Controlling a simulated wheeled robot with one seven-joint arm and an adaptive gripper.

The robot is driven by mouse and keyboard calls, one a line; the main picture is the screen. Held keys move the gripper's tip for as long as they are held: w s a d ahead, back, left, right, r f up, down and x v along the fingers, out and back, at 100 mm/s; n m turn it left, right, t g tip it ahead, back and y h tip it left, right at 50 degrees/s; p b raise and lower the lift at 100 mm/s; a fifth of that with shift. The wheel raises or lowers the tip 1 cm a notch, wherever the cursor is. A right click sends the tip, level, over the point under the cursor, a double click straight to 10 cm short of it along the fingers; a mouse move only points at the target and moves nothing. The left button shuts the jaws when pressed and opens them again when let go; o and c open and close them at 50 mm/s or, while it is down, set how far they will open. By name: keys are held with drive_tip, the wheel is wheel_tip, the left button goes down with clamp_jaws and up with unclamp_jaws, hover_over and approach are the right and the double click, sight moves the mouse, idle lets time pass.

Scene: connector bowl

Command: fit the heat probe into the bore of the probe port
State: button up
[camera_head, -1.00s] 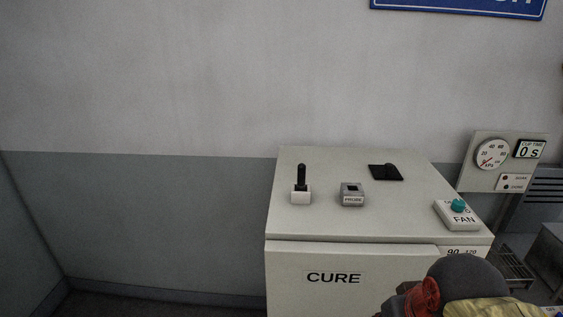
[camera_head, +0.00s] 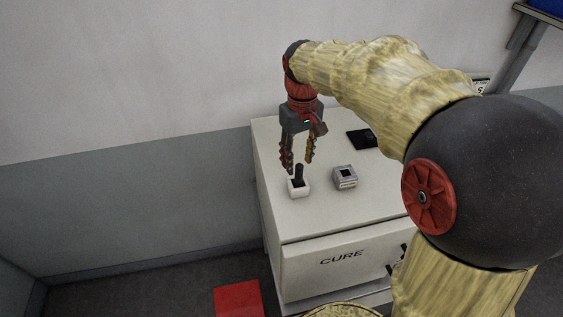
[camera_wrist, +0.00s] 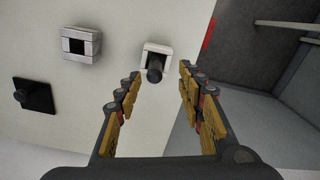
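The heat probe (camera_head: 299,173) is a black rod standing upright in a white holder (camera_head: 299,190) on top of the white cabinet. The probe also shows in the wrist view (camera_wrist: 155,71), ahead of the fingers and roughly between their lines. The probe port (camera_head: 345,178) is a grey block with a dark square bore, to the right of the holder; it shows at upper left in the wrist view (camera_wrist: 80,44). My gripper (camera_head: 298,168) is open and empty, pointing down over the probe. Its fingers seem to be above or around the probe's top; contact cannot be told.
A black plate with a knob (camera_head: 361,139) lies at the back of the cabinet top (camera_head: 310,222). The CURE front (camera_head: 340,258) is below. A red square (camera_head: 238,298) lies on the floor. My arm hides the cabinet's right side. The top around the holder and port is clear.

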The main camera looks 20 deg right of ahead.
sight(299, 174)
wheel_tip(299, 174, down, 2)
drive_tip(key=shift+f, duration=0.2)
drive_tip(key=f, duration=0.1)
drive_tip(key=f+p, duration=0.1)
drive_tip(key=f, duration=0.1)
drive_tip(key=f+p, duration=0.1)
drive_tip(key=f, duration=0.1)
drive_tip(key=shift+w+d, duration=0.35)
drive_tip(key=shift+d, duration=0.05)
drive_tip(key=shift+f, duration=0.2)
drive_tip(key=shift+c, duration=1.4)
clamp_jaws()
